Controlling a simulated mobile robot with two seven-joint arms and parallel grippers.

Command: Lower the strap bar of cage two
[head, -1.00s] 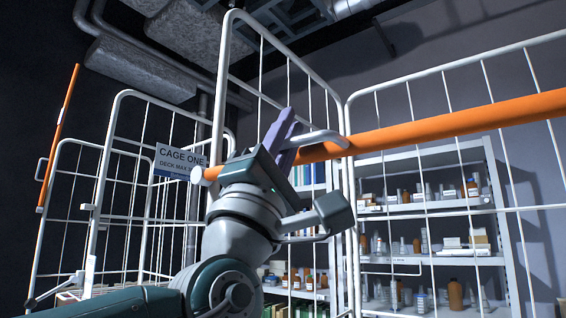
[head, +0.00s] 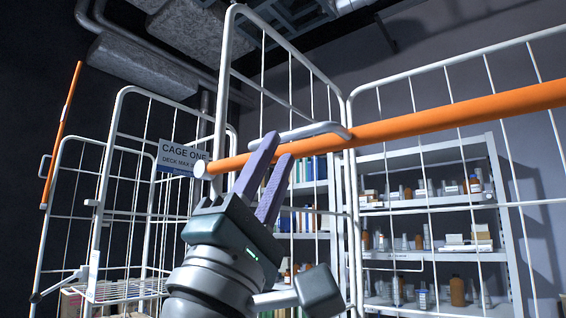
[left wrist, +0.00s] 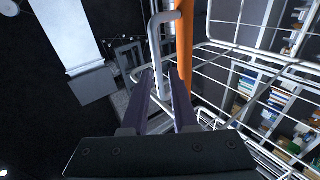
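The orange strap bar (head: 440,120) of the near cage (head: 350,210), which I take as cage two, runs almost level across its front. A grey loop handle (head: 310,130) stands off the bar near its left end. My left gripper (head: 279,148), with two purple fingers, is at the handle's left part, in front of the bar. In the left wrist view the fingers (left wrist: 162,72) are apart, with the handle (left wrist: 155,45) running down between or just beyond them; I cannot tell which. The orange bar (left wrist: 185,45) passes beside the right finger. My right gripper is out of view.
Cage one stands at the left with its sign (head: 182,158) and an upright orange bar (head: 62,130). Shelves (head: 430,205) with bottles and boxes stand behind the near cage. White mesh panels enclose the space around the gripper.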

